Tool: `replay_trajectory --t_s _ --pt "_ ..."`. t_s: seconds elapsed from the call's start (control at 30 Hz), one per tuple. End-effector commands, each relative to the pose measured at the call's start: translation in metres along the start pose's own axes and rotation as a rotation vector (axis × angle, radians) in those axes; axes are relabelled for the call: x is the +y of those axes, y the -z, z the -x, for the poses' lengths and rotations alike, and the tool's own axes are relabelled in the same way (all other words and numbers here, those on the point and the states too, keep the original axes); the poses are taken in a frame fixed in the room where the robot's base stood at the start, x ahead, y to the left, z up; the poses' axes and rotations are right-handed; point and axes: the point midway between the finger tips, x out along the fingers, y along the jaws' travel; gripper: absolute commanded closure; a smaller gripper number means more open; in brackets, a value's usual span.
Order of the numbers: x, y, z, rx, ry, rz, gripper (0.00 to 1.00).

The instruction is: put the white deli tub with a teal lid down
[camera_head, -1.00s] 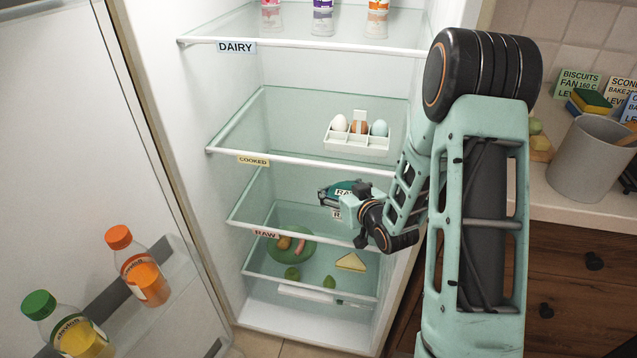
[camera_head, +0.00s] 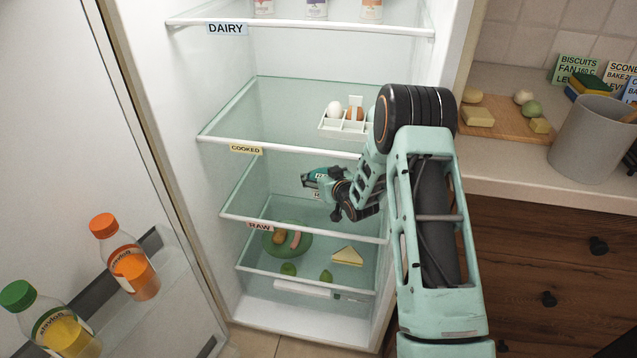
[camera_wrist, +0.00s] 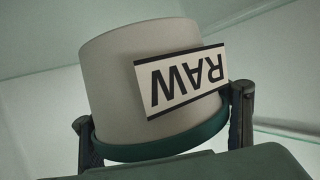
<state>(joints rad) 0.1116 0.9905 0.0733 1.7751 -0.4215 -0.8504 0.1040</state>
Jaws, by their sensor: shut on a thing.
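The white deli tub (camera_wrist: 115,75) with its teal lid (camera_wrist: 160,148) fills the wrist view, with a RAW label upside down in that picture. My gripper (camera_wrist: 165,120) is shut on it, one finger on each side near the lid. In the head view the tub (camera_head: 318,178) is small and mostly hidden by my gripper (camera_head: 325,180). It is inside the fridge, over the shelf marked RAW (camera_head: 300,215) and under the shelf marked COOKED (camera_head: 280,145). I cannot tell whether it touches the shelf.
An egg holder (camera_head: 345,122) stands on the COOKED shelf. Below the RAW shelf are a green plate (camera_head: 287,243) with food, a sandwich (camera_head: 347,256) and two green fruits. Bottles (camera_head: 125,257) stand in the open door at left. A counter (camera_head: 500,165) is at right.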

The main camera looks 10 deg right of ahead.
Motion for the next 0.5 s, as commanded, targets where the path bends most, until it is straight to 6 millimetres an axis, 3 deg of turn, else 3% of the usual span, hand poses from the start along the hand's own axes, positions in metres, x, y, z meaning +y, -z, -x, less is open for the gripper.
replay_trajectory --t_s 0.2,0.5 --pt "0.000 -0.030 -0.013 -0.001 0.001 0.000 0.76" --pt "0.000 -0.030 -0.013 0.001 0.000 0.001 0.76"
